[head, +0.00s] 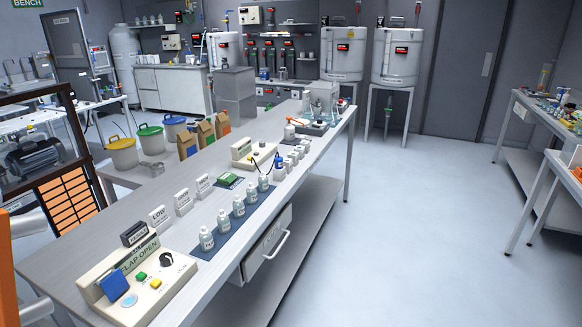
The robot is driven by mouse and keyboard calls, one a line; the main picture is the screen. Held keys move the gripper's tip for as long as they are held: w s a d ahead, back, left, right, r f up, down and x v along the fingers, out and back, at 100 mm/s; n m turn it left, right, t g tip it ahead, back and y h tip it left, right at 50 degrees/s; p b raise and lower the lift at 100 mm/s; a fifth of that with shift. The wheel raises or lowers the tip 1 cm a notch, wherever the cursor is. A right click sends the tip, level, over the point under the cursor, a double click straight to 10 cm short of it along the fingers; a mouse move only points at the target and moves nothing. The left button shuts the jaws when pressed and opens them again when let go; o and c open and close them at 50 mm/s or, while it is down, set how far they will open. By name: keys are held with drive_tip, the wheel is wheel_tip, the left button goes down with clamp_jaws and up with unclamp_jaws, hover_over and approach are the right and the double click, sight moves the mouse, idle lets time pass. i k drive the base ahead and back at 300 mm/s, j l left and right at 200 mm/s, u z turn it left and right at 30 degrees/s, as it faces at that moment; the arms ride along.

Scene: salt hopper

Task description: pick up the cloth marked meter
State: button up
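No label reading "meter" can be made out on any cloth in the head view. A small green folded piece (229,181) lies on the long grey bench (95,243), near the middle; it may be a cloth, but its marking is too small to read. A blue piece (115,286) sits on the cream control box at the bench's near end; I cannot tell whether it is cloth or a cover. A cream instrument (247,150) with dark leads stands just beyond the green piece. My gripper is not in view.
Several white-capped bottles (239,206) stand on dark mats along the bench's right side. White label cards (183,201) stand behind them. The control box (138,288) reads "FLAP OPEN". A drawer (267,245) hangs under the bench. Clear floor (410,220) lies to the right.

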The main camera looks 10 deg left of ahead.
sight(227, 178)
drive_tip(key=i+l, duration=0.1)
drive_tip(key=i, duration=0.35)
drive_tip(key=i+l+u, duration=0.1)
drive_tip(key=i, duration=0.4)
drive_tip(key=i+l, duration=0.1)
drive_tip(key=i, duration=0.35)
drive_tip(key=i+u, duration=0.45)
drive_tip(key=i+l+u, duration=0.15)
drive_tip(key=i+u, duration=0.25)
drive_tip(key=i+j+u, duration=0.15)
drive_tip(key=u, duration=0.3)
drive_tip(key=i+u, duration=0.25)
drive_tip(key=u, duration=0.2)
drive_tip(key=i+u, duration=0.25)
drive_tip(key=u, duration=0.15)
